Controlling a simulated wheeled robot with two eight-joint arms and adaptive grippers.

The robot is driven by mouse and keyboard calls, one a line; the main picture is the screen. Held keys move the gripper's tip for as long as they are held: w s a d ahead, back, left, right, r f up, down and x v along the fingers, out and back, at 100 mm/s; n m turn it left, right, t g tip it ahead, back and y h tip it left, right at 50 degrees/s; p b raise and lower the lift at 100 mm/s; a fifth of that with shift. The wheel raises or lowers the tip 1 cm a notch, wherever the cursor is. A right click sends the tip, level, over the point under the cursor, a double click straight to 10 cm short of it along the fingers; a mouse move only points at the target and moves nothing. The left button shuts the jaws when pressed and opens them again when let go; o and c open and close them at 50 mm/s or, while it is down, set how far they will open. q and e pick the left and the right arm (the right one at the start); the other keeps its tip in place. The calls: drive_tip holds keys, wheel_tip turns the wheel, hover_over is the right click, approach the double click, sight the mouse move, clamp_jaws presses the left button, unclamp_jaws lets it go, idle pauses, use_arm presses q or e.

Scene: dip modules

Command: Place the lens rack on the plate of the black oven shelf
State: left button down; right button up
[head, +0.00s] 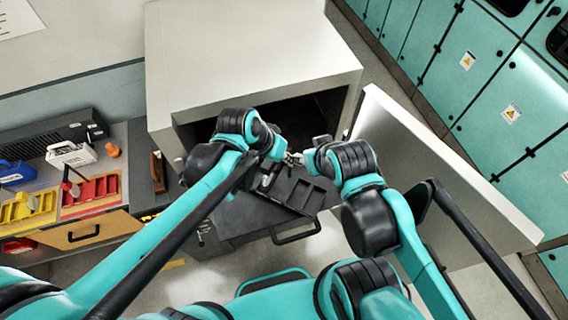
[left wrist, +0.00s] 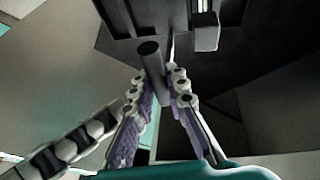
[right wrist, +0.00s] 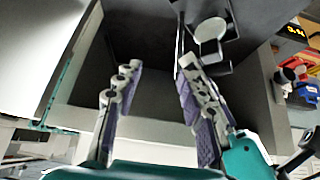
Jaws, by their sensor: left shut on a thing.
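The black lens rack (head: 298,190) has several compartments and lies at an angle over the dark oven shelf (head: 235,218), which sticks out of the oven with a handle on its front. I cannot tell whether the rack touches the plate. My left gripper (head: 287,157) is shut on the rack; in the left wrist view its fingers (left wrist: 160,88) close around a dark round bar. My right gripper (right wrist: 158,72) is open and empty in the right wrist view. There a pale round disc (right wrist: 211,31) shows in the rack beyond its fingers. My arms hide part of the shelf.
The grey oven (head: 250,50) stands behind, its door (head: 430,160) swung open on the right, close to my right arm. A bench on the left holds red (head: 92,190) and yellow (head: 28,208) trays. Teal cabinets (head: 480,90) line the right side.

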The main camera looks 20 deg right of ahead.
use_arm(q)
drive_tip(key=shift+f, duration=0.85)
drive_tip(key=c, duration=1.8)
unclamp_jaws()
drive_tip(key=shift+b, duration=0.3)
drive_tip(key=shift+r, duration=0.35)
drive_tip(key=v, duration=1.2)
drive_tip(key=a+f+n+t+y, duration=0.1)
drive_tip(key=a+f+n, duration=0.1)
drive_tip(key=a, duration=0.6)
drive_tip(key=s+a+f+n+t+y, duration=0.1)
drive_tip(key=a+f+n+t+y, duration=0.1)
drive_tip(key=a, duration=0.6)
drive_tip(key=a+f+n+t+y, duration=0.1)
drive_tip(key=a+n, duration=0.3)
drive_tip(key=a, duration=0.5)
drive_tip(key=shift+s+a+f+t+y, duration=0.1)
drive_tip(key=shift+s+f+t+y, duration=0.25)
drive_tip(key=shift+f+t, duration=0.3)
